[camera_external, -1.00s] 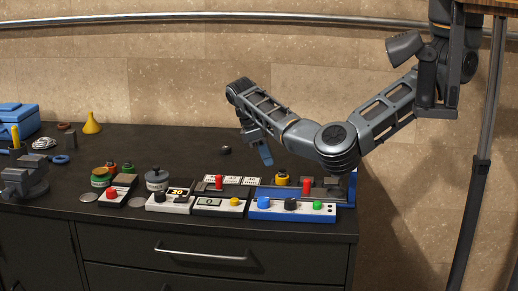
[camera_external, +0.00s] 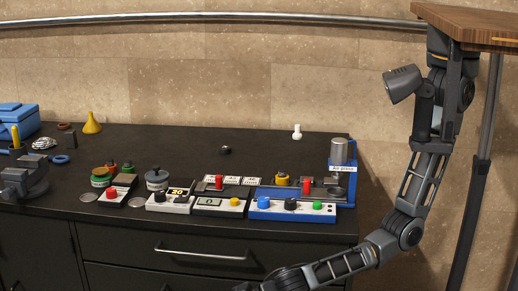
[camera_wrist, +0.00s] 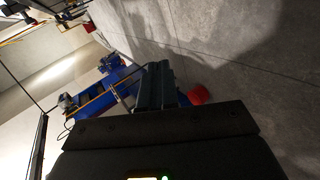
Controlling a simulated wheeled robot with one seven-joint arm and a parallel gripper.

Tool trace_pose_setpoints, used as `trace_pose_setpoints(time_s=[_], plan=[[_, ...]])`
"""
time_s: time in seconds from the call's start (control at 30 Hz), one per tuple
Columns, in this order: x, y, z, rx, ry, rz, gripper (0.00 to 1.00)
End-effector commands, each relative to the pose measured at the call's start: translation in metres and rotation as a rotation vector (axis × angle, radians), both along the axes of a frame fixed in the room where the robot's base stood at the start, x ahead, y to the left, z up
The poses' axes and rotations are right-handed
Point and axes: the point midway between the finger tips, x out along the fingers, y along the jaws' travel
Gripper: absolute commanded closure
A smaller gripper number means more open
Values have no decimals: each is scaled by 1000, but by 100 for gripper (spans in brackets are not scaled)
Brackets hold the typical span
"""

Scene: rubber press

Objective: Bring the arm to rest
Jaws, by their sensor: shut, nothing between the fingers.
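My gripper (camera_wrist: 158,72) shows in the wrist view with its fingers together and nothing between them. It points out over open floor, clear of the bench. In the external view my arm hangs down at the right and bends to the left at the bottom edge, in front of the bench cabinet. The gripper itself is cut off below that frame.
The dark bench (camera_external: 200,140) carries a blue press (camera_external: 345,170), a blue button box (camera_external: 270,212), a small white piece (camera_external: 297,131) and a vise (camera_external: 25,180). The wrist view shows grey floor (camera_wrist: 240,50), a red object (camera_wrist: 198,95) and blue equipment (camera_wrist: 88,108).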

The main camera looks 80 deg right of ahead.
Motion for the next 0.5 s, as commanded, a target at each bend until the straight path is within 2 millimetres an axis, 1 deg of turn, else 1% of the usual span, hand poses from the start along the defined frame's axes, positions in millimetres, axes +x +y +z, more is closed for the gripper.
trace_pose_setpoints(time_s=[0.03,0.07,0.1,0.13,0.17,0.2,0.27,0.3,0.37,0.4,0.47,0.5], plan=[[-23,6,-32,14,24,43,100],[-36,10,-47,26,37,68,100],[-54,15,-68,47,57,98,100],[-67,17,-82,63,72,119,100],[-82,19,-97,80,89,137,100],[-101,20,-116,103,113,161,100],[-133,18,-144,141,152,190,100],[-154,16,-161,168,179,206,100],[-188,9,-185,214,223,221,100],[-211,2,-198,251,252,225,100],[-247,-12,-215,310,296,220,100],[-270,-21,-222,355,323,211,100]])
